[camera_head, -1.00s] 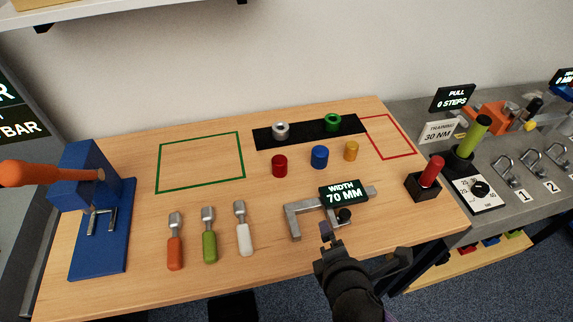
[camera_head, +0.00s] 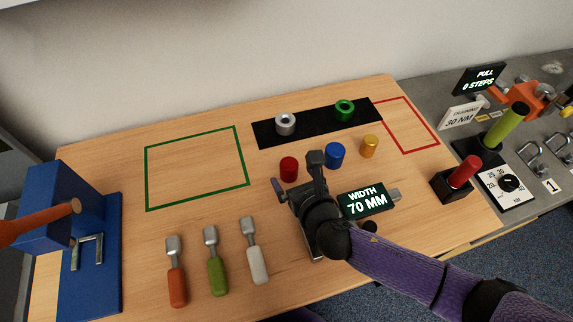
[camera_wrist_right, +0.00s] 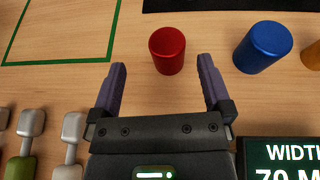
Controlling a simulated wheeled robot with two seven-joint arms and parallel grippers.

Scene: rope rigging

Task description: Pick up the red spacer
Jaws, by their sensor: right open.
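The red spacer (camera_head: 289,169) is a short red cylinder standing upright on the wooden table, just beyond my right gripper (camera_head: 296,176). In the right wrist view the red spacer (camera_wrist_right: 167,50) stands ahead of the fingertips, between their lines and nearer the middle. My right gripper (camera_wrist_right: 163,78) is open and empty, its two fingers apart. It does not visibly touch the spacer. My left gripper is not in view.
A black strip (camera_head: 315,126) behind holds a silver ring and a green ring. The caliper's width display (camera_head: 367,199) is beside my right gripper. Several screwdriver-like tools (camera_head: 215,262) lie left. The green outlined area (camera_head: 243,160) is empty.

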